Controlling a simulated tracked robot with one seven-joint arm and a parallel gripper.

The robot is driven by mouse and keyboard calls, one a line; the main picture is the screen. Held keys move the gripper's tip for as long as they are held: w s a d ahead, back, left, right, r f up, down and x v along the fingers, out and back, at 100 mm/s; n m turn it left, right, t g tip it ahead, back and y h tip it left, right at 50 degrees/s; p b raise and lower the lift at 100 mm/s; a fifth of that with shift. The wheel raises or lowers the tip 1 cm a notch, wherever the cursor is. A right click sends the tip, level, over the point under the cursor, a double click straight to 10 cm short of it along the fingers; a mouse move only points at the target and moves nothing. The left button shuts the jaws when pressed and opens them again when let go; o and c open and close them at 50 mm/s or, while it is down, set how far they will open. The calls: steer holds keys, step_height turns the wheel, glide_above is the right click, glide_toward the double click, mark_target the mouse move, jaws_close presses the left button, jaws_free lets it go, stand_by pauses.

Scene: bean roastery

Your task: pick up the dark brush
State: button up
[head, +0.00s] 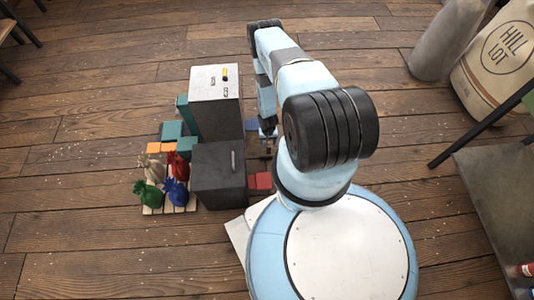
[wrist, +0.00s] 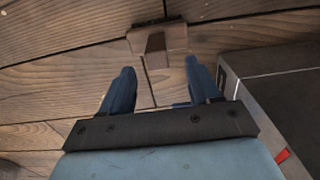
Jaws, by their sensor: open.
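A brown block-like object (wrist: 158,42), which looks like the brush, lies on the wood floor in the wrist view. It has a wide bar across the top and a narrower part below it. My gripper (wrist: 159,66) is open, with its two blue fingers apart and this object just beyond and between the fingertips. I see no contact. In the head view my gripper (head: 267,131) is low beside the boxes, partly hidden by my arm, and the brush cannot be made out clearly there.
A dark grey box (head: 218,178) stands close to my gripper and also fills the right of the wrist view (wrist: 275,85). Red blocks (head: 260,181) lie beside it. A pallet (head: 154,211) holds several coloured sacks.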

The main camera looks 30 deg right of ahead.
mark_target(269, 152)
steer(key=shift+w+d+f, duration=0.1)
steer(key=shift+d+f, duration=0.05)
steer(key=shift+f, duration=1.65)
steer(key=shift+w+d+f, duration=0.1)
steer(key=shift+f, duration=1.7)
steer(key=shift+c, duration=0.4)
jaws_close()
